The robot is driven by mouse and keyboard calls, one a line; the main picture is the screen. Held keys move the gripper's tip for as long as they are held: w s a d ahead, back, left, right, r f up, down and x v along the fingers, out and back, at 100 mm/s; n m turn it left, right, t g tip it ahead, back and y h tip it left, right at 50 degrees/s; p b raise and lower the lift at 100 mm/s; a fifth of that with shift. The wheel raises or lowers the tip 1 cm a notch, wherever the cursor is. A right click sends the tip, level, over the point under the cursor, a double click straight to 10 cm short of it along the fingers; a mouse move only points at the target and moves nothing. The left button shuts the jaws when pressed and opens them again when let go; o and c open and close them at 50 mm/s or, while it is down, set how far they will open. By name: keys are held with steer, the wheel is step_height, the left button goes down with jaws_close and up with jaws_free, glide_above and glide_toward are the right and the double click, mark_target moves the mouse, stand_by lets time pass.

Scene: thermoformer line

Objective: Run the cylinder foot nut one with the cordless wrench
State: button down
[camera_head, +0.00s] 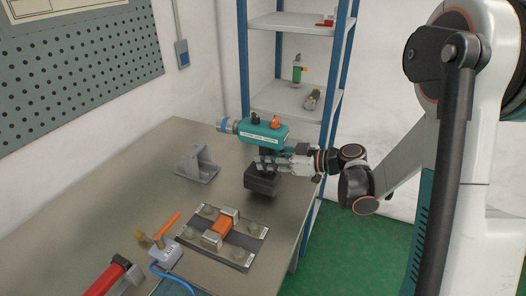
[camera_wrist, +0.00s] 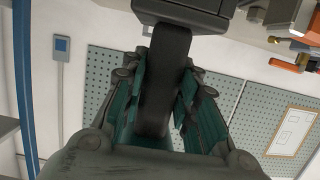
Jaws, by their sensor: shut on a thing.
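The cordless wrench (camera_head: 262,133) has a teal body, a blue-banded nose pointing left and a dark battery base. My gripper (camera_head: 270,162) is shut on its dark handle, and the wrench looks upright over the back right of the bench. In the wrist view, my gripper (camera_wrist: 160,95) has its teal finger pads on both sides of the dark handle (camera_wrist: 163,85), with the battery base (camera_wrist: 185,12) at the top. A flat plate (camera_head: 258,235) with several round feet or nuts and an orange middle block lies in front. I cannot tell which is the cylinder foot nut one.
A grey angled bracket (camera_head: 197,164) stands left of the wrench. A valve with an orange lever (camera_head: 165,250) and a red cylinder (camera_head: 105,279) lie at the front left. A blue-post shelf (camera_head: 290,98) stands behind. The bench's left middle (camera_head: 115,190) is clear.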

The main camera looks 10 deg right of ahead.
steer(key=shift+r+p, duration=0.7)
steer(key=shift+r, duration=0.6)
steer(key=shift+f, duration=0.1)
